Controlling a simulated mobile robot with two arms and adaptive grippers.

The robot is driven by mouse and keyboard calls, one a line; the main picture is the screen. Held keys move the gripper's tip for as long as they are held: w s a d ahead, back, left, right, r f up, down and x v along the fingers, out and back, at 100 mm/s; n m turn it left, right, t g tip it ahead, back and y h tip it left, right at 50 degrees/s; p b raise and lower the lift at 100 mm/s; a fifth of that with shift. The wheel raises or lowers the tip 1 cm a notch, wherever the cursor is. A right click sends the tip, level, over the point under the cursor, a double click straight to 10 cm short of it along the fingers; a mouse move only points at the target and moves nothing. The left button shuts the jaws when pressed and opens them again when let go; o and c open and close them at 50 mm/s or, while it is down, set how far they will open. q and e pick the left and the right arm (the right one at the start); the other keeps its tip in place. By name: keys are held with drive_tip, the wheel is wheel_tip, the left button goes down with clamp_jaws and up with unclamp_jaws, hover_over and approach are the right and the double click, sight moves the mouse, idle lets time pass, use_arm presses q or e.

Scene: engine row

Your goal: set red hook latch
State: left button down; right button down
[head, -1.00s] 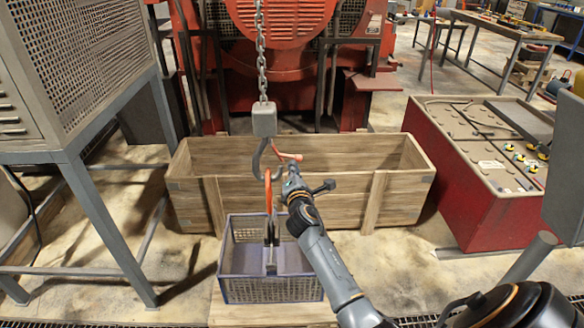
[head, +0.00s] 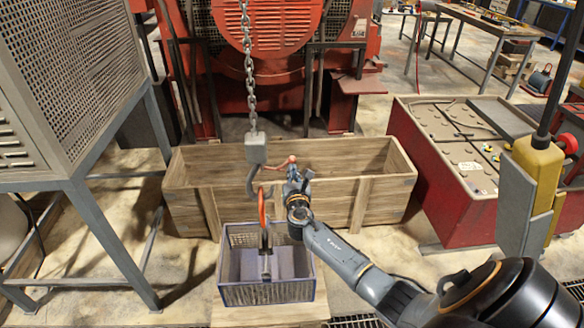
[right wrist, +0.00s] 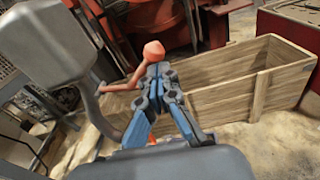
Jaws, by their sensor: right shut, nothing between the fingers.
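A grey hook (head: 252,180) hangs from a chain under a grey block (head: 256,149). Its red latch lever (head: 278,165) points right and ends in a ball; in the right wrist view the ball (right wrist: 153,50) shows close. My right gripper (head: 293,176) is shut and empty, with its fingertips at the ball's underside; I cannot tell whether they touch. In the right wrist view the blue-grey fingers (right wrist: 157,72) are together just below the ball. An orange-red handle (head: 262,208) of a blue basket (head: 268,294) stands upright beneath the hook. My left gripper is out of view.
A long wooden crate (head: 386,190) lies behind the hook, and the basket stands on a wooden board (head: 270,314). A grey metal stand (head: 95,215) is at left. A red cabinet (head: 445,200) and a yellow box (head: 540,175) with a red button are at right.

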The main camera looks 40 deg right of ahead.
sight(290, 159)
wheel_tip(290, 159, up, 2)
drive_tip(key=shift+w+a+r+n+p, duration=0.1)
drive_tip(key=shift+n+p, duration=0.9)
drive_tip(key=shift+p, duration=0.1)
drive_tip(key=shift+w+a+r+p, duration=0.1)
drive_tip(key=shift+a+r+p, duration=0.1)
drive_tip(key=shift+r+p, duration=0.3)
drive_tip(key=shift+f, duration=0.1)
